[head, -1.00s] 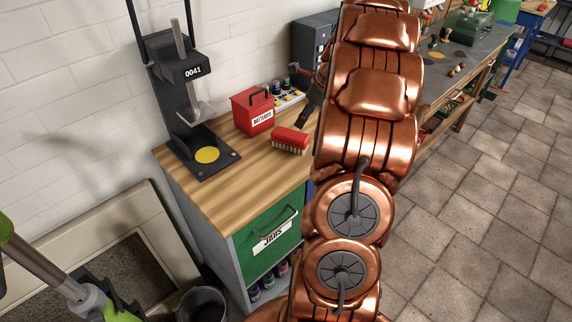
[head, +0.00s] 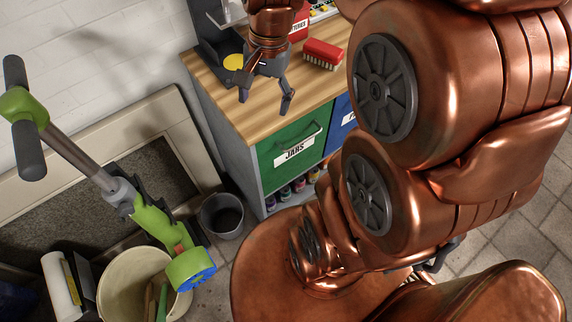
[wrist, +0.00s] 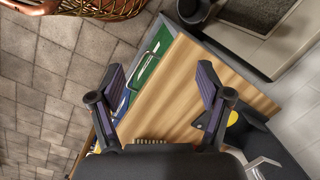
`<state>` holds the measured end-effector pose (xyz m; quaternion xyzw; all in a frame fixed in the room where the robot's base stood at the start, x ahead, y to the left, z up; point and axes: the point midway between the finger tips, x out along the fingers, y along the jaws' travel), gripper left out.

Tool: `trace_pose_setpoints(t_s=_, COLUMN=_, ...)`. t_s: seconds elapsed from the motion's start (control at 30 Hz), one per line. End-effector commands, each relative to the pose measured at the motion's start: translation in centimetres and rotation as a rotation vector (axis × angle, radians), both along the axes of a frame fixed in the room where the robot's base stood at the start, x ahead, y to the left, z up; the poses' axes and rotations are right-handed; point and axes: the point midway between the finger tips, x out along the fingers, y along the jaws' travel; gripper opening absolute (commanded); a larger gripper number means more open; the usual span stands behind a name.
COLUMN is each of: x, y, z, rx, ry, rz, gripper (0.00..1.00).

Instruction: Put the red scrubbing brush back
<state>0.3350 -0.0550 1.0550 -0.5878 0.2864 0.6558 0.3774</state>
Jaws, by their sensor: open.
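The red scrubbing brush (head: 323,53) lies bristles down on the wooden worktop (head: 262,125), beside the red batteries box (head: 299,25). My gripper (head: 265,102) points down over the front part of the worktop, left of the brush and apart from it. Its fingers are spread with nothing between them. In the wrist view my gripper (wrist: 161,78) is open over bare wood. A strip of the brush's pale bristles (wrist: 150,141) shows at the bottom there, and the rest is hidden behind the gripper body.
A black press with a yellow disc (head: 233,62) stands left of my gripper. Below the worktop are a green JARS drawer (head: 290,147) and a blue drawer (head: 341,121), both shut. A dark bin (head: 221,214), cream bucket (head: 112,283) and green-handled tool (head: 155,220) stand left.

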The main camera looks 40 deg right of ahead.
Motion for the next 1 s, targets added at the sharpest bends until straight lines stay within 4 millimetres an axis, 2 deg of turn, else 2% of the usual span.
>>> trace_pose_setpoints(t_s=0.03, x=-1.6, y=1.4, z=0.0, rx=-0.011, ry=0.000, rz=0.111, gripper=0.77)
trace_pose_setpoints(t_s=0.2, x=-6.9, y=4.2, z=-0.6, rx=-0.037, ry=0.012, rz=0.478, gripper=0.77)
trace_pose_setpoints(t_s=0.3, x=-9.9, y=5.1, z=-1.1, rx=-0.047, ry=0.024, rz=0.672, gripper=0.77)
trace_pose_setpoints(t_s=0.5, x=-13.6, y=5.7, z=-1.9, rx=-0.055, ry=0.041, rz=0.926, gripper=0.77)
trace_pose_setpoints(t_s=0.67, x=-14.5, y=5.5, z=-2.1, rx=-0.058, ry=0.043, rz=0.988, gripper=0.77)
trace_pose_setpoints(t_s=1.0, x=-14.4, y=5.5, z=-2.1, rx=-0.056, ry=0.045, rz=0.987, gripper=0.77)
